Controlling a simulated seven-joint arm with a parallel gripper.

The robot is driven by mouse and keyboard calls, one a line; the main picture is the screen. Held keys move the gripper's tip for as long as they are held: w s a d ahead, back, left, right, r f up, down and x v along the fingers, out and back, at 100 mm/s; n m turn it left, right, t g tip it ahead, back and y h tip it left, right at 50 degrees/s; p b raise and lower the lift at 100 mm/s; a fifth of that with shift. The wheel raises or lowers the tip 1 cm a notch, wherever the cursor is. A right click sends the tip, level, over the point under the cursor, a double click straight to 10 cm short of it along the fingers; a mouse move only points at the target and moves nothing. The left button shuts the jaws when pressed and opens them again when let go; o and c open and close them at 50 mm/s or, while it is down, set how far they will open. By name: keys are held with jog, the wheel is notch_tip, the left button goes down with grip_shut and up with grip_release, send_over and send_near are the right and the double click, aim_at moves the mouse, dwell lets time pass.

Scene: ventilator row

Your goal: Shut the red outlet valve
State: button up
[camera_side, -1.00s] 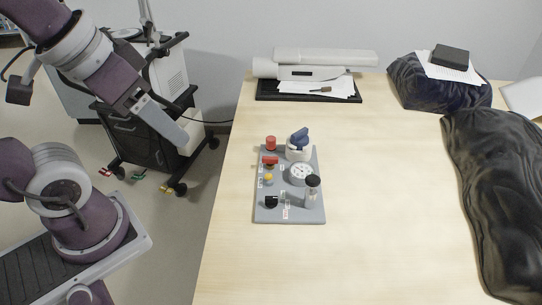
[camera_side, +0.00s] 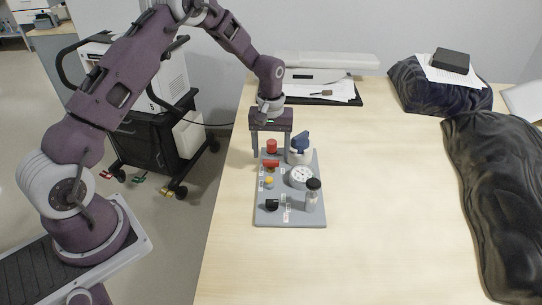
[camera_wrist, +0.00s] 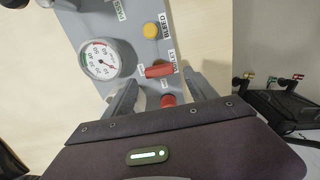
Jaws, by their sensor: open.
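The red outlet valve (camera_side: 271,163) is a small red lever on the left side of the grey panel (camera_side: 295,217). In the wrist view its red handle (camera_wrist: 159,70) lies roughly crosswise to the panel's length, beside a white label. My gripper (camera_side: 271,153) points down over the panel's far left end, open, with a finger on each side of a round red knob (camera_side: 271,146). In the wrist view my fingers (camera_wrist: 161,77) flank this knob (camera_wrist: 168,100), with the lever just beyond, between the fingertip directions. Nothing is held. Fingertip height above the panel is unclear.
The panel also carries a blue-handled valve (camera_side: 300,141) close to my right finger, a gauge (camera_side: 301,178), a yellow knob (camera_side: 269,182), a black knob (camera_side: 271,204) and a black-capped clear cylinder (camera_side: 313,195).

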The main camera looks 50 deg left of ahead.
aim_at(271, 163)
jog(key=shift+f, duration=1.25)
jog(key=c, duration=1.4)
jog(key=shift+m, duration=0.4)
jog(key=m, duration=0.3)
jog(key=shift+d+m, duration=0.1)
jog(key=shift+m, duration=0.3)
jog(key=m, duration=0.4)
jog(key=shift+d+m, duration=0.1)
jog(key=shift+m, duration=0.2)
jog(key=m, duration=0.4)
jog(key=shift+d+m, duration=0.15)
jog(key=shift+m, duration=1.95)
